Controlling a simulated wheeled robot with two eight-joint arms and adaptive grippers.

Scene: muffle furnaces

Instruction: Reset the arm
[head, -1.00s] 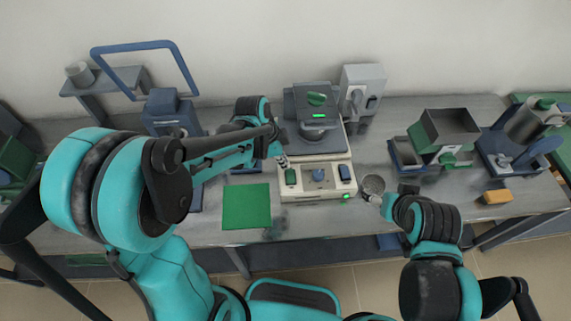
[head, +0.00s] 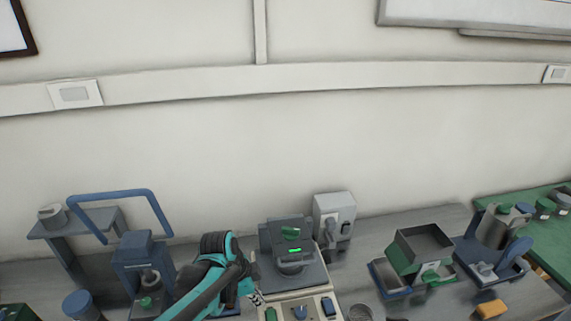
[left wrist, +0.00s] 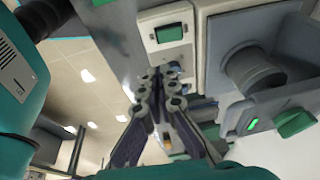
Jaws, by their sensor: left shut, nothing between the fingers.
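My left gripper (head: 256,299) is at the bottom of the head view, at the left edge of a beige and dark grey device (head: 292,270). In the left wrist view the two fingers (left wrist: 162,82) are together and hold nothing. The device has a lit green strip and a green knob, which also show in the left wrist view (left wrist: 293,123). A green switch (left wrist: 169,33) on its beige panel lies beyond the fingertips. My left forearm comes up from the bottom of the head view. My right gripper is out of view.
A blue-framed stand (head: 120,212) is on the left. A white-grey unit (head: 334,215) stands behind the device.

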